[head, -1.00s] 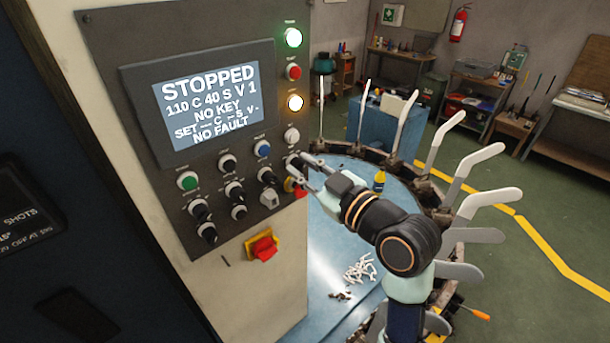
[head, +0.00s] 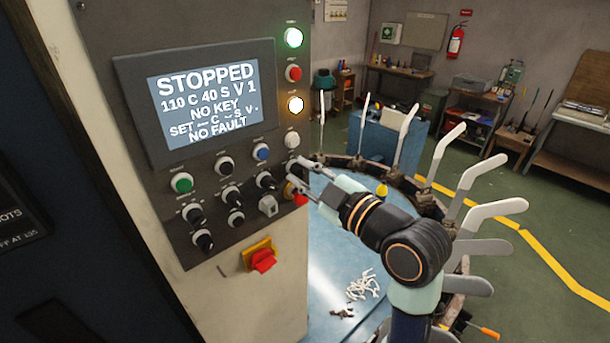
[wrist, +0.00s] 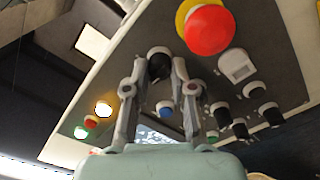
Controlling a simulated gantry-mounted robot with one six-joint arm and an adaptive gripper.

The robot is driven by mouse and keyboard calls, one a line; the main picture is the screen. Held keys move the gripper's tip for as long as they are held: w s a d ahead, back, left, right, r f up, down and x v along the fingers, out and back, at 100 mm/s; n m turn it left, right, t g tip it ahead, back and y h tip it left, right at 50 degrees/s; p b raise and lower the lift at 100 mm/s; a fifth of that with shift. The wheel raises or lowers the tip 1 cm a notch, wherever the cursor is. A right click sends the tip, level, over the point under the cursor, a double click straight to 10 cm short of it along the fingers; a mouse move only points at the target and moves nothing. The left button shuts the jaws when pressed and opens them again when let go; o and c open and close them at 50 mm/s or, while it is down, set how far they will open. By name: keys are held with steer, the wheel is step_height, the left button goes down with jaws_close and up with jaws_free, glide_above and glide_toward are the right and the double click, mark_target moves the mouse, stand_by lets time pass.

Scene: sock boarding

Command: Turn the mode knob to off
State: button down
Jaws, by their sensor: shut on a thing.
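My gripper (head: 297,175) is at the right edge of the grey control panel (head: 120,100). In the wrist view, the fingers of my gripper (wrist: 159,66) are shut on a black knob (wrist: 158,50), one on each side. In the head view that knob is mostly hidden by the fingers. Its label is too small to read, so I cannot confirm that it is the mode knob or tell its setting. The screen (head: 205,98) reads STOPPED, 110 C 40 S V 1, NO KEY, NO FAULT.
A red emergency button (wrist: 209,30) on yellow is close beside the fingers. A grey key-type switch (head: 268,205), several black knobs and a red-and-yellow switch (head: 262,258) are nearby. White sock forms (head: 405,128) stand behind my arm on the blue round table (head: 325,265).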

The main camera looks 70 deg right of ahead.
steer(key=c, duration=1)
jaws_free()
steer(key=shift+o, duration=0.2)
steer(key=shift+s, duration=0.1)
steer(key=v, duration=1.2)
